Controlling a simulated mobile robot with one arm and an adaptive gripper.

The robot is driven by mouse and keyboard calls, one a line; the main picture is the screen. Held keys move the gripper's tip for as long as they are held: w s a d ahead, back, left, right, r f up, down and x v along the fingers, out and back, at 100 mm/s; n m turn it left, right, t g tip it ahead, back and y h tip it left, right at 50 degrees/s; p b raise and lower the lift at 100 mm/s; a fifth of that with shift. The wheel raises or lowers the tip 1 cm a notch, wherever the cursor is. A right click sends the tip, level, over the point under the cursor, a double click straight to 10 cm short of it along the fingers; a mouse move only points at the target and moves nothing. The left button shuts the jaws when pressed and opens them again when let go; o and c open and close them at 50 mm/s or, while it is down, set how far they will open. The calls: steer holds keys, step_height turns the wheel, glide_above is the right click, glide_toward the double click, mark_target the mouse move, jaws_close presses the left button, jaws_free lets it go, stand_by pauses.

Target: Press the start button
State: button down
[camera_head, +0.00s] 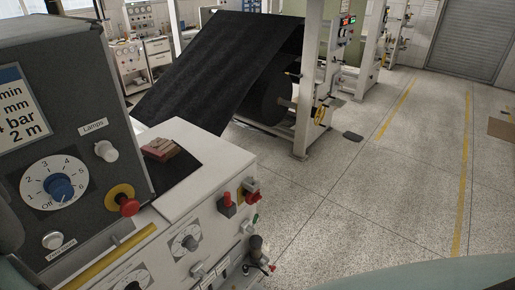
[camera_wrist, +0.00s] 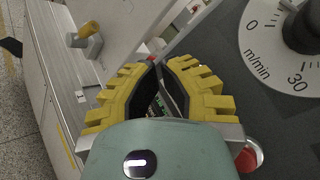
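No button with a readable start label shows. In the head view, the machine's control panel has a red mushroom button on a yellow base (camera_head: 123,200), a white knob labelled Lamps (camera_head: 106,151) and another light knob (camera_head: 52,240). My gripper is not visible in the head view.
A black dial (camera_wrist: 303,28) marked m/min is at the wrist view's upper right; a yellow-handled knob (camera_wrist: 88,30) is at upper left. In the head view, a blue selector dial (camera_head: 61,187) is on the panel, and reddish blocks (camera_head: 160,149) lie on the machine. Open floor (camera_head: 350,215) lies right.

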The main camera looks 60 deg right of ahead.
steer(key=shift+w+d, duration=0.15)
steer(key=shift+w, duration=0.2)
